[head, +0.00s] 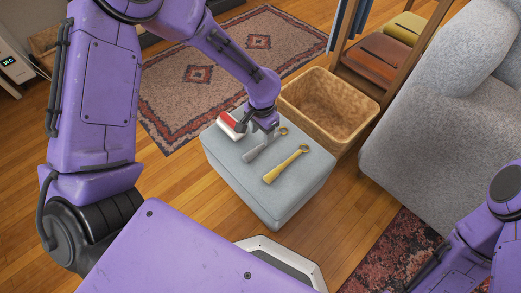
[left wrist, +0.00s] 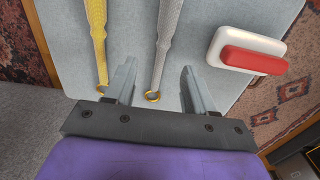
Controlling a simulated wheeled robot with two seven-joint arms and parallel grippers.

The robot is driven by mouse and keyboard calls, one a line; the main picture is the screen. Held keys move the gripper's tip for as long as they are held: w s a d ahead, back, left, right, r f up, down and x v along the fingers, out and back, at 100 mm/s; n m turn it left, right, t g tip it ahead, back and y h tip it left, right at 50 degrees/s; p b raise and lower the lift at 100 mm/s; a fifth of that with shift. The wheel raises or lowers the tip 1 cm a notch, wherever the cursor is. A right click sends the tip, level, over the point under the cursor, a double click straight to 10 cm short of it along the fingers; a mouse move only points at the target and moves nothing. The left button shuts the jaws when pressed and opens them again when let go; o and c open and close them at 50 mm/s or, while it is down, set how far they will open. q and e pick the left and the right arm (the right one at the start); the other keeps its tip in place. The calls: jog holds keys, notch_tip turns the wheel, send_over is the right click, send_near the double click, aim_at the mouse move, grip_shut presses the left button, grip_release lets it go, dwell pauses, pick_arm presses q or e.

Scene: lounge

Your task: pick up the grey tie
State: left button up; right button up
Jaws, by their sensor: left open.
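The grey tie (head: 254,153) lies on the light blue-grey ottoman (head: 229,175), with a gold-coloured ring at one end. In the left wrist view the grey tie (left wrist: 169,38) runs between the two fingers. My left gripper (head: 262,130) is open over it and hides part of it in the head view. In the left wrist view the open left gripper (left wrist: 158,72) has a finger on each side of the tie, with clear space beside both. Whether the fingertips touch the ottoman I cannot tell. My right arm shows at the lower right, but its gripper is out of view.
A yellow tie (head: 287,165) lies beside the grey one. A red and white block-like item (head: 230,127) sits at the ottoman's left back edge. A wicker basket (head: 318,108) stands behind right, and a grey sofa (head: 420,130) stands at the right. Wooden floor is clear in front.

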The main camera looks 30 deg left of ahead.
aim_at(260, 146)
pick_arm(q)
jog(key=f+b, duration=0.1)
jog(key=f, duration=0.2)
jog(key=f+b, duration=0.2)
jog(key=f, duration=0.2)
jog(key=shift+w+a+f+b, duration=0.1)
jog(key=shift+a+f+b, duration=0.1)
jog(key=shift+b, duration=0.1)
jog(key=shift+r, duration=0.15)
grip_shut()
